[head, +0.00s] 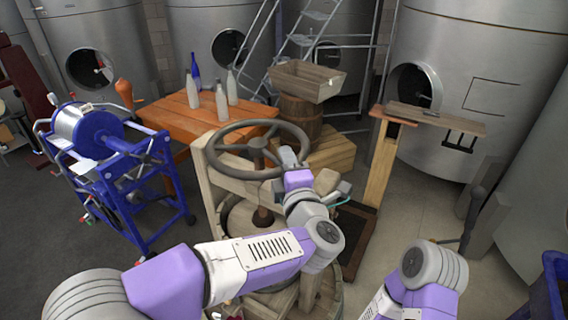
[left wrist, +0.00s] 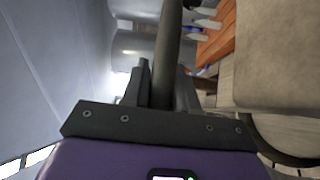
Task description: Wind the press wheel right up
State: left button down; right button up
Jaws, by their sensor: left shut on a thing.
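The press wheel (head: 238,173) is a dark, spoked ring lying nearly level on top of the wooden press (head: 215,185). A screw spindle (head: 263,215) runs down from its hub between the wooden uprights. My left gripper (head: 288,157) is at the near right part of the rim. In the left wrist view the fingers (left wrist: 163,88) sit on either side of the dark rim (left wrist: 168,45) and are shut on it. My forearm hides part of the press below. Of my right arm only links show at the lower right; its gripper is not in view.
An orange table (head: 185,122) with several bottles stands behind left. A blue machine (head: 110,165) is at the left. A wooden trough (head: 305,82) on a barrel is behind the wheel. A wooden post scale (head: 380,165) stands at the right, a blue bin (head: 550,290) at the far right.

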dwell(0.4)
pick_arm(q)
jog(key=c, duration=1)
grip_release()
jog(key=shift+w, duration=0.1)
jog(key=shift+o, duration=0.2)
jog(key=b+v, duration=0.2)
jog(key=v, duration=0.5)
jog(key=shift+s, duration=0.35)
jog(key=shift+d, duration=0.15)
